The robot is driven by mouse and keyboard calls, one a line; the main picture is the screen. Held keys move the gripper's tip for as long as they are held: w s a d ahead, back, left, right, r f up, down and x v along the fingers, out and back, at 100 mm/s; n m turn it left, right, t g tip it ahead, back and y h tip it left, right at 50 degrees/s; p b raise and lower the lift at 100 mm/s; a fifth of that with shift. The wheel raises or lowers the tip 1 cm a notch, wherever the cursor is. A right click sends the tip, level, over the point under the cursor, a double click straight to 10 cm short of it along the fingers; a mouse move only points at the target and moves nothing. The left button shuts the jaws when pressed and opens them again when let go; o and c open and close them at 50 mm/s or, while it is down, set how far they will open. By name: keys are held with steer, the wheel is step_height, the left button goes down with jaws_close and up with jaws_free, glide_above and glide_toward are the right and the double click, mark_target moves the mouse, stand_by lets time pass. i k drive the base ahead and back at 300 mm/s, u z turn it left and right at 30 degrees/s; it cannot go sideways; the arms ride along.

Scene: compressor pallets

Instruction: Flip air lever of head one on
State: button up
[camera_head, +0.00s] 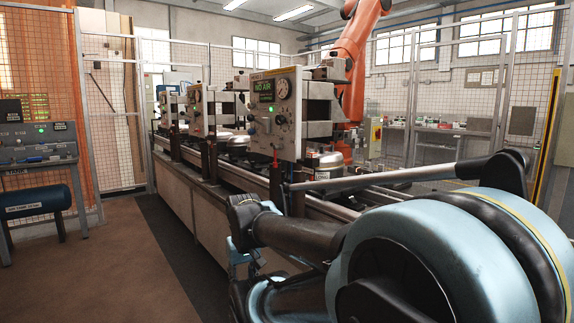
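The nearest white head panel (277,115) stands upright over the conveyor line, with a lit green display reading NO AIR (265,86) and a round gauge (282,89) beside it. Below are small knobs, and a red lever (276,158) hangs down at the lower edge of the panel. The panel's head number is too small to read with certainty. Two similar panels stand farther back, one of them at the left (195,111). My arm reaches in from the right, below and in front of the panel, apart from the lever. My gripper's fingers cannot be made out.
A console (40,140) and blue tank (38,203) are at left. The brown floor (100,265) is clear.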

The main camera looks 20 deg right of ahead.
mark_target(275, 164)
steer(key=z, duration=0.4)
steer(key=k, duration=1)
steer(key=u, duration=0.75)
steer(key=i, duration=1)
steer(key=z, duration=0.05)
